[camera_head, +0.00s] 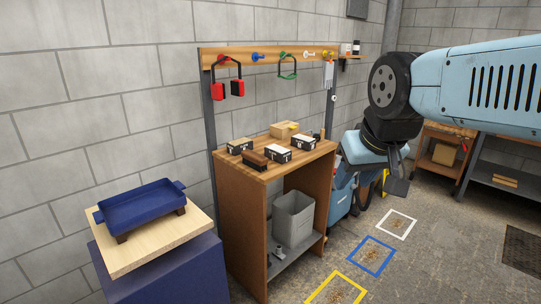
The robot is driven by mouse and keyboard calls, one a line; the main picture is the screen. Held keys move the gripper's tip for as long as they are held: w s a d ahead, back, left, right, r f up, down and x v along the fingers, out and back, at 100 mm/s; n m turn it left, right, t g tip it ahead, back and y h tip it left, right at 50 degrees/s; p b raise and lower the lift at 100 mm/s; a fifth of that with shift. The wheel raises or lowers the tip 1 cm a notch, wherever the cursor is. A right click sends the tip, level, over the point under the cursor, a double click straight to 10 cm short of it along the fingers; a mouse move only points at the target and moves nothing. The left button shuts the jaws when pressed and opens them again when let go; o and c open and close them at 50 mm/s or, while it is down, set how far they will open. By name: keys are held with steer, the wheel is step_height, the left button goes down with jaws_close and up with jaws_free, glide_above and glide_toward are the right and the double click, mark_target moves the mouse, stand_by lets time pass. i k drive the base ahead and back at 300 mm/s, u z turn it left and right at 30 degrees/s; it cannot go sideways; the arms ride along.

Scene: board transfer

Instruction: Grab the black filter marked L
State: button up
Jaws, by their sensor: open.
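Several small dark boxes with pale sides sit on the wooden workbench (229,178). One dark box (240,146) is at the left of the top, another dark box (278,154) is near the middle, and a third dark box (304,142) is at the right. Any letters on them are too small to read, so I cannot tell which is marked L. My arm reaches in from the upper right, well apart from the boxes. I cannot make out my gripper in this view.
A tan wooden box (284,130) stands at the bench's back. A grey bin (293,217) is on its lower shelf. A blue tray (142,207) rests on a board at left. Red headphones (237,88) hang above. Yellow, blue and white squares (371,256) mark the floor.

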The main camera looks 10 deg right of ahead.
mark_target(280, 154)
steer(key=u, duration=0.05)
steer(key=i, duration=1)
steer(key=z, duration=0.1)
